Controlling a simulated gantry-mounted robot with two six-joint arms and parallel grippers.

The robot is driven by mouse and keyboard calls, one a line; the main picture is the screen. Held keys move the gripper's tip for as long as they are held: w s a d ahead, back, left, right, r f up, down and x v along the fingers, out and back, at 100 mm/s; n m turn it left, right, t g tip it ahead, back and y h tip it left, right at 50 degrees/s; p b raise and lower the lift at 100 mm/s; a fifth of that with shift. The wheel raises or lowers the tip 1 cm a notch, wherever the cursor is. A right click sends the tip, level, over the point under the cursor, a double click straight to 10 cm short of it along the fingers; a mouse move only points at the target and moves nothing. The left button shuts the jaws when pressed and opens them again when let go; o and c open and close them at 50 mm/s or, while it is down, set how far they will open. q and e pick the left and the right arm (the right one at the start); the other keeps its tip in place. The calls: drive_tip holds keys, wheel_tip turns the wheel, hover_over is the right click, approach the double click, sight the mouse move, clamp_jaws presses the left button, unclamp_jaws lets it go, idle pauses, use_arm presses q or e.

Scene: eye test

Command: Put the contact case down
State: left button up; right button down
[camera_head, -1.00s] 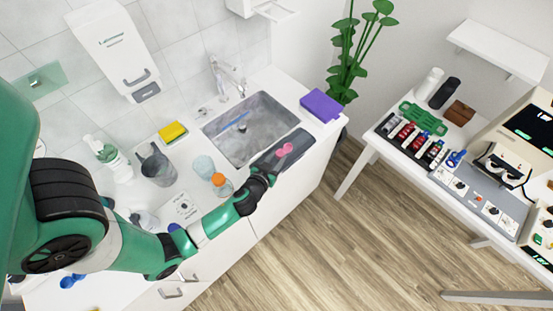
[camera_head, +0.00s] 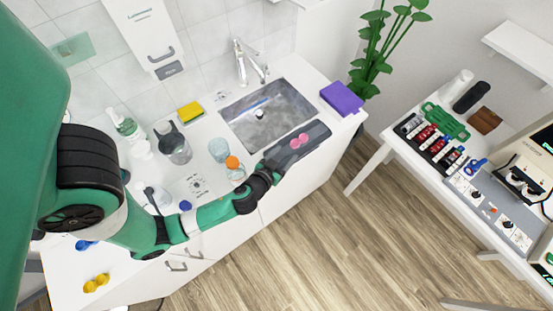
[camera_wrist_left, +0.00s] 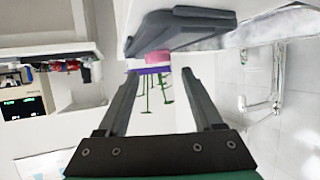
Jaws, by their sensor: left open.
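The pink contact case (camera_head: 299,140) lies on a dark grey tray (camera_head: 318,129) at the front edge of the counter, right of the sink's near side. My left gripper (camera_head: 278,168) is open and empty, apart from the case and just to its lower left. In the left wrist view the case (camera_wrist_left: 155,57) shows beyond the open fingertips (camera_wrist_left: 160,74), against the tray (camera_wrist_left: 185,25). My right gripper is in neither view.
The sink (camera_head: 268,118) lies behind the tray. A purple block (camera_head: 342,98) sits at the counter's right end. An orange-capped bottle (camera_head: 234,167) and a clear cup (camera_head: 218,150) stand close to my left arm.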

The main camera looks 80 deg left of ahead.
use_arm(q)
drive_tip(key=v, duration=0.6)
drive_tip(key=shift+s+d+r, duration=0.2)
drive_tip(key=shift+s+d, duration=0.05)
drive_tip(key=shift+d, duration=0.05)
drive_tip(key=w+d+r+m+t+h, duration=0.15)
drive_tip(key=w+d+r+t, duration=0.25)
drive_tip(key=w+r, duration=0.9)
drive_tip(key=w+d+r+t+h, duration=0.3)
drive_tip(key=w+r, duration=0.5)
drive_tip(key=r, duration=0.9)
drive_tip(key=s+d+r+m+t+h, duration=0.2)
drive_tip(key=d+r+t, duration=0.1)
drive_tip(key=r, duration=0.8)
drive_tip(key=s+d+r+m+t+h, duration=0.2)
drive_tip(key=s+d+r+m+t, duration=0.1)
drive_tip(key=r, duration=0.7)
drive_tip(key=s+d+r+m+t+h, duration=0.2)
drive_tip(key=r+t, duration=0.3)
drive_tip(key=r, duration=0.6)
drive_tip(key=shift+s+d+r+m+h, duration=0.4)
drive_tip(key=shift+d+m+h, duration=0.15)
drive_tip(key=shift+d, duration=0.15)
